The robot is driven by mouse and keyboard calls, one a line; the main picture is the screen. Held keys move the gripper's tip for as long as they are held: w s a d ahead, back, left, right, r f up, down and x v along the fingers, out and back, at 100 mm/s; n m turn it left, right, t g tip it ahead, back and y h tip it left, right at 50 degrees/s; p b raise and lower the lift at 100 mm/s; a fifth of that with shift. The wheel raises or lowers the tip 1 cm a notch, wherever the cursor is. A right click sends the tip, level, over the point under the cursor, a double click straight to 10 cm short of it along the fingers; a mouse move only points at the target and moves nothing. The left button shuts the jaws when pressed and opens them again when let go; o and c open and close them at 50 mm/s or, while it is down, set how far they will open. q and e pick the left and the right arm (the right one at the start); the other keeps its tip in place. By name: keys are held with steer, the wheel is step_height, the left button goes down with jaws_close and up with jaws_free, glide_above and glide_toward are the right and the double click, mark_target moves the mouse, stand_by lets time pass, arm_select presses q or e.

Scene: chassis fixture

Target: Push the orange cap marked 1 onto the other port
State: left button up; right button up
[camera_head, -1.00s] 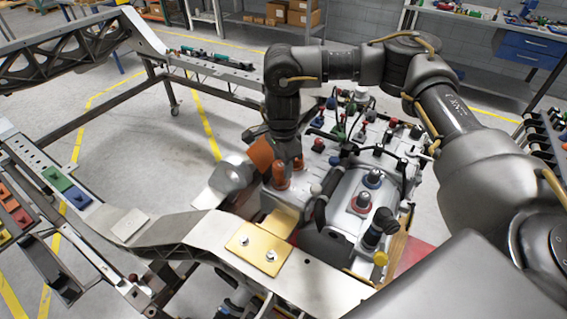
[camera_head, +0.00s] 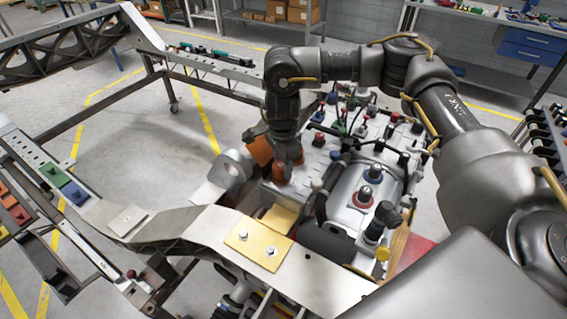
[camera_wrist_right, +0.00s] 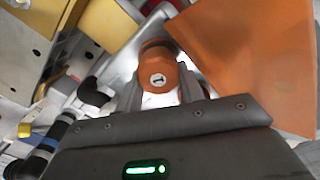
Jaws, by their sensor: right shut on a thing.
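The orange cap marked 1 (camera_wrist_right: 158,78) is in the right wrist view, with its numbered end facing the camera. My right gripper (camera_wrist_right: 160,90) is shut on it, one finger on each side. In the head view, my right gripper (camera_head: 288,164) points down over the left part of the grey engine block (camera_head: 310,165). Orange shows at its fingertips, partly covered by the fingers. The ports are too small or hidden to tell apart, and I cannot tell whether the cap touches one. My left gripper is not in view.
A large orange flat piece (camera_wrist_right: 245,60) stands close beside the gripper. Several coloured fittings, black hoses and connectors crowd the block to the right. A metal chassis rail with a yellow plate (camera_head: 258,247) runs in front. Open floor (camera_head: 140,150) lies to the left.

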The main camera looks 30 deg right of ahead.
steer(key=shift+f+b, duration=0.4)
steer(key=shift+f, duration=0.15)
steer(key=o, duration=1.2)
steer(key=shift+s, duration=0.1)
steer(key=shift+o, duration=0.3)
steer(key=shift+r, duration=0.1)
steer(key=shift+r, duration=0.1)
steer(key=shift+w+r+p, duration=0.2)
steer(key=shift+r+p, duration=0.35)
step_height(320, 180, up, 4)
steer(key=p, duration=0.4)
steer(key=shift+w+r, duration=0.1)
steer(key=shift+r, duration=0.05)
steer(key=shift+a+r, duration=0.15)
steer(key=shift+r, duration=0.15)
